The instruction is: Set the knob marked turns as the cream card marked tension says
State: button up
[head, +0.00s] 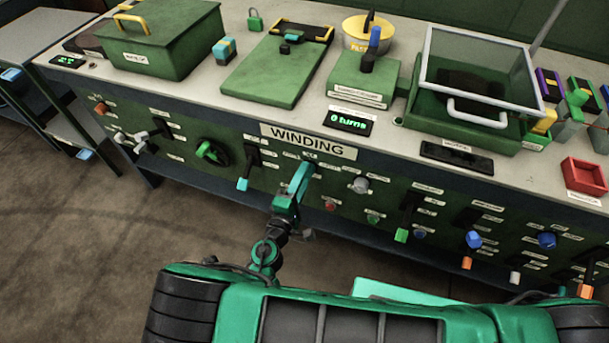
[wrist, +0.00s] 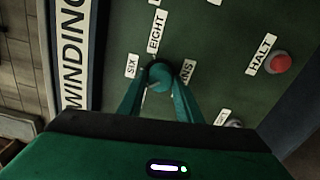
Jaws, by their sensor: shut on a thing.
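The turns knob (wrist: 159,74) is a small round knob on the green panel, with a pale pointer on it. Labels reading SIX and EIGHT stand beside it, and a partly hidden label ends in NS. My gripper (wrist: 160,88) is shut on this knob, one teal finger on each side. In the head view my gripper (head: 306,172) reaches the panel just under the WINDING sign and covers most of the knob. The pointer's exact setting is hard to tell. I cannot make out a cream card marked tension in either view.
A small display (head: 348,121) on the bench reads 0 turns. A red HALT button (wrist: 281,62) sits near the knob. Several other knobs and levers line the panel, with a grey knob (head: 361,185) close on the right. Green boxes and a clear-lidded case (head: 470,120) stand on the bench.

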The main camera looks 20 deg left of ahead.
jog(key=shift+a+f+n, duration=0.15)
jog(key=shift+n, duration=1.05)
jog(key=o, duration=1)
